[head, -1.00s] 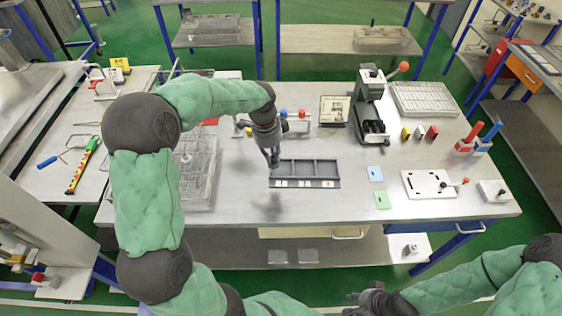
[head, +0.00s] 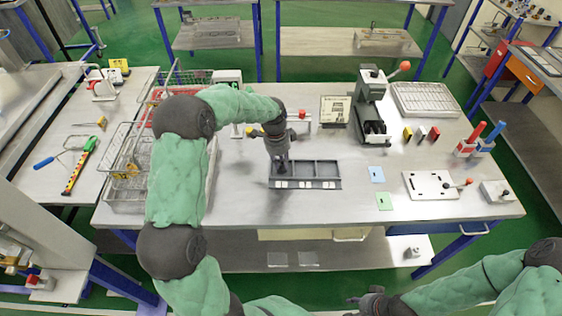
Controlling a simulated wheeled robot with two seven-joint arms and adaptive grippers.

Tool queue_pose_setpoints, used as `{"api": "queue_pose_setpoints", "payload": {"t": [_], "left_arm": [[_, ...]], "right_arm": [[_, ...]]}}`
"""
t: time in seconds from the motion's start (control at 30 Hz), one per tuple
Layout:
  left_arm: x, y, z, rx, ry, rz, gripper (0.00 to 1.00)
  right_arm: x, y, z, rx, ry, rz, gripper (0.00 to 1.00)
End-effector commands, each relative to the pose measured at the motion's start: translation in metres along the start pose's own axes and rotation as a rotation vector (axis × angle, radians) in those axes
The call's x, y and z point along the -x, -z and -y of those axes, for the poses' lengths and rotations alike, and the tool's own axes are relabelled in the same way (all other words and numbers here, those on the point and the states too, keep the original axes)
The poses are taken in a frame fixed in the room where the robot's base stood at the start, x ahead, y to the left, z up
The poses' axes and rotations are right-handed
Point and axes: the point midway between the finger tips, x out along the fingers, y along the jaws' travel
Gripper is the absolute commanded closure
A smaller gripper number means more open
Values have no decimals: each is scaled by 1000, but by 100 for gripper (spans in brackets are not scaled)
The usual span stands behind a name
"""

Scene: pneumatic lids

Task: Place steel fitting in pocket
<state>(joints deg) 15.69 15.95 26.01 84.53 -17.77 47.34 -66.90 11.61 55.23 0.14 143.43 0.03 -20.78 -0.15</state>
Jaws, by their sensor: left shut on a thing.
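The grey pocket tray (head: 332,184) lies on the steel workbench, with three pockets side by side and white labels along its front edge. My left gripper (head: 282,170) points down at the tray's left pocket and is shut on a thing. I take this to be the steel fitting, but it is too small and too hidden by the fingers to make out. I cannot tell whether it touches the pocket floor. The middle and right pockets look empty. My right gripper (head: 357,299) is low at the bottom of the view, away from the bench top; its jaws are too small to read.
A wire basket (head: 122,205) stands left of the tray. A green press (head: 371,108) stands behind it to the right. Blue (head: 376,174) and green (head: 383,201) cards and a white plate (head: 430,186) lie to the right. The bench in front of the tray is clear.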

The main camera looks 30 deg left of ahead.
Motion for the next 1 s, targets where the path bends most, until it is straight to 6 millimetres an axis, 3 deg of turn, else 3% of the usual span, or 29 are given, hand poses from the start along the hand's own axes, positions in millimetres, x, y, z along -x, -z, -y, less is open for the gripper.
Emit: {"api": "queue_pose_setpoints", "payload": {"t": [0.23, 0.27, 0.3, 0.33, 0.73, 1.0], "left_arm": [[-3, 0, 0, 0, 1, -1, 100], [-2, 0, 0, 0, 0, 0, 72], [-2, 0, 0, 0, 0, 0, 61], [-2, 0, 0, 0, 0, 0, 57], [3, 0, 0, 0, 1, 0, 57], [46, 0, 1, 2, 4, -2, 57]], "right_arm": [[-1, 0, 0, 0, 0, 0, 60], [-1, 0, 0, 0, 0, 0, 60], [-1, 0, 0, 0, 0, 0, 60], [-1, 0, 0, 0, 0, 0, 60], [2, 0, 0, 0, 0, 0, 60], [10, 0, 3, 0, 0, 0, 60]]}}
